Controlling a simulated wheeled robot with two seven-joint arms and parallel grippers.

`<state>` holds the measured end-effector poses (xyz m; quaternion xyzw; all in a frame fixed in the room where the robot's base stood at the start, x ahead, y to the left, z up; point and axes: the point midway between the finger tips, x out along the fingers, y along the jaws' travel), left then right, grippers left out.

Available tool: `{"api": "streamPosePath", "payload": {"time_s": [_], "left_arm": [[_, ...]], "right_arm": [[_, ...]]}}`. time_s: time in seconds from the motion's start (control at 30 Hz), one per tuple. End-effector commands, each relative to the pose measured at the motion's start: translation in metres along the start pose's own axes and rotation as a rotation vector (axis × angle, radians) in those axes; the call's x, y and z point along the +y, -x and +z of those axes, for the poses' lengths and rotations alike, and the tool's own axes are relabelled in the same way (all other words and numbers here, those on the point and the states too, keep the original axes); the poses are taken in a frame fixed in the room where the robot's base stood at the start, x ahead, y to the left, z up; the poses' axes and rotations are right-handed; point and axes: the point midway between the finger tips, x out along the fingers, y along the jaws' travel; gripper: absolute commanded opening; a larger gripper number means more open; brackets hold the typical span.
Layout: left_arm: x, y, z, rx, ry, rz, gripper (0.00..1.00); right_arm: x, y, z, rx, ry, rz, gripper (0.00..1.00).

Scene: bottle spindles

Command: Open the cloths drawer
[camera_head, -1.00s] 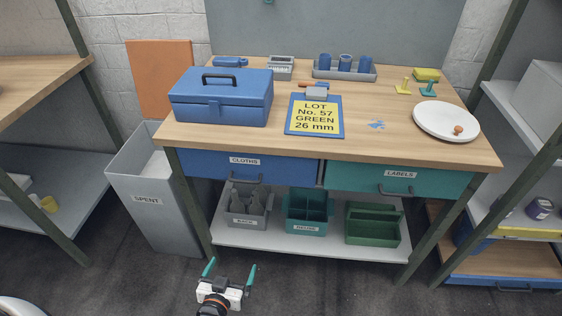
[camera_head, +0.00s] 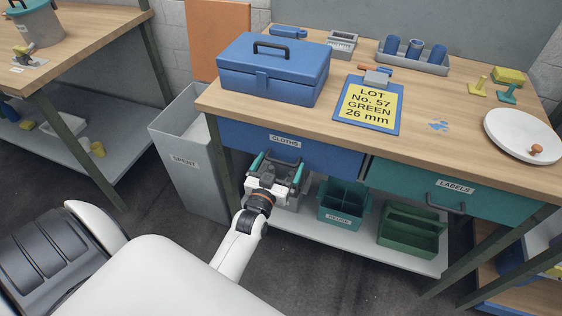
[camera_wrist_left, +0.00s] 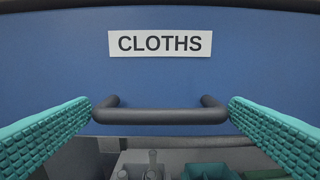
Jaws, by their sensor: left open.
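The blue cloths drawer (camera_head: 325,154) is shut under the left part of the workbench top, with a white CLOTHS label (camera_head: 285,141). In the left wrist view the drawer front (camera_wrist_left: 250,75) fills most of the picture, with its dark bar handle (camera_wrist_left: 160,115) below the label. My left gripper (camera_head: 278,166) is open in front of the drawer. Its teal fingers (camera_wrist_left: 160,118) stand one at each end of the handle, with no clear contact to be seen. In the head view the gripper partly hides the handle. My right gripper is out of view.
The teal labels drawer (camera_head: 410,190) is shut at the right. A grey SPENT bin (camera_head: 200,180) stands left of the bench. The shelf (camera_head: 370,248) below holds a teal bin (camera_head: 340,203) and a green bin (camera_head: 408,240). A blue toolbox (camera_head: 270,85) sits on top.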

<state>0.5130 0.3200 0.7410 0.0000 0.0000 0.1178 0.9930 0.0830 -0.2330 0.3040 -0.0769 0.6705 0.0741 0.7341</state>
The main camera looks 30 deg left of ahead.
Motion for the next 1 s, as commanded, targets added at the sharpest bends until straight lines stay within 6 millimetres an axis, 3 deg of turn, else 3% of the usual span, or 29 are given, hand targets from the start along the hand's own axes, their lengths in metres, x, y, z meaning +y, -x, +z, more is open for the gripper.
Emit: {"api": "streamPosePath", "payload": {"time_s": [0.17, 0.47, 0.77, 1.0], "left_arm": [[0.0, -0.015, 0.0, -0.001, 0.0, 0.0, 1.0], [0.0, -0.016, 0.0, 0.001, 0.0, 0.0, 1.0], [0.0, -0.016, 0.0, 0.001, 0.0, 0.0, 0.53], [0.0, -0.01, 0.001, 0.002, 0.0, 0.0, 0.52]], "right_arm": [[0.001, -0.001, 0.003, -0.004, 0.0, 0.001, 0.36], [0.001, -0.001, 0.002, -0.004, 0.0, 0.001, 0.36], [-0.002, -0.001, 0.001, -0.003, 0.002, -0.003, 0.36], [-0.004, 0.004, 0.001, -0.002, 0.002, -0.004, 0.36]]}}
